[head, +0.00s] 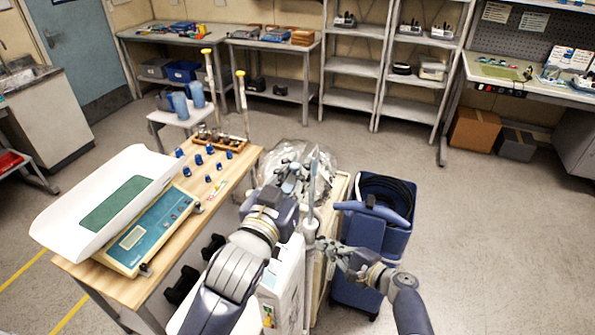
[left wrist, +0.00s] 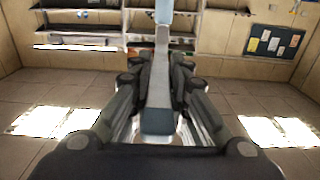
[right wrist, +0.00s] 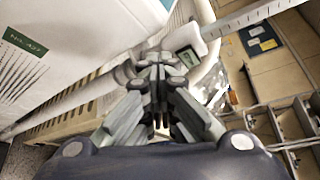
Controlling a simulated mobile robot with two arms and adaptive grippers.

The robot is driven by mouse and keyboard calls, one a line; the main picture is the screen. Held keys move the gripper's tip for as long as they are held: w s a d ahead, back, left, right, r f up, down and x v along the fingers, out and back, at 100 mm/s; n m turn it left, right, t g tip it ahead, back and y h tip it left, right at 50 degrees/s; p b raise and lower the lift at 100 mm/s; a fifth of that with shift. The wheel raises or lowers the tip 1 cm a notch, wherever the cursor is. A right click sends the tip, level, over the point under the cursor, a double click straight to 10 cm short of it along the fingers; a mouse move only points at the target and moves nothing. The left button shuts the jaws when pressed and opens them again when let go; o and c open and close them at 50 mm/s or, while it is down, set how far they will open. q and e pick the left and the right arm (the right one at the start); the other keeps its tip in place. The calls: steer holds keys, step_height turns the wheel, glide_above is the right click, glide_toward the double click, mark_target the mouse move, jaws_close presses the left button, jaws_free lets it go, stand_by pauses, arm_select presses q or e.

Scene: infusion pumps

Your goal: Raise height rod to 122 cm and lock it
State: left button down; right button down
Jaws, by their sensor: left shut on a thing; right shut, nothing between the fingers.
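The height rod (head: 311,225) stands upright beside a white cabinet. In the right wrist view, its pale scale-marked bar (right wrist: 250,16) runs up to the right from a white collar with a small dark window (right wrist: 188,57); the reading is too small to tell. My left gripper (head: 292,176) is at the rod's upper part. In the left wrist view, its fingers (left wrist: 158,85) are shut on a grey bar of the rod (left wrist: 157,118). My right gripper (head: 336,252) is lower, beside the rod. Its fingers (right wrist: 158,72) are shut and empty, close in front of the collar.
A wooden table (head: 235,172) with a baby scale (head: 112,205) and several blue pieces stands to the left. A blue cart (head: 376,222) with a coiled black hose is close on the right. Clear plastic wrap (head: 318,160) lies behind the left gripper. Floor is free further right.

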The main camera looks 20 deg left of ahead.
arm_select(q)
steer(key=shift+d+r, duration=0.1)
steer(key=shift+r, duration=0.05)
arm_select(e)
steer(key=shift+w+a+r, duration=0.1)
steer(key=shift+a+r, duration=0.05)
steer(key=shift+r, duration=0.15)
arm_select(q)
steer(key=shift+a, duration=0.2)
arm_select(e)
steer(key=shift+s+a, duration=0.2)
steer(key=shift+s, duration=0.2)
steer(key=shift+s+d, duration=0.1)
arm_select(q)
steer(key=c, duration=1.4)
jaws_free()
steer(key=shift+c, duration=0.2)
arm_select(e)
steer(key=d, duration=0.6)
steer(key=shift+d, duration=0.1)
arm_select(q)
step_height(320, 180, up, 10)
steer(key=shift+f, duration=0.15)
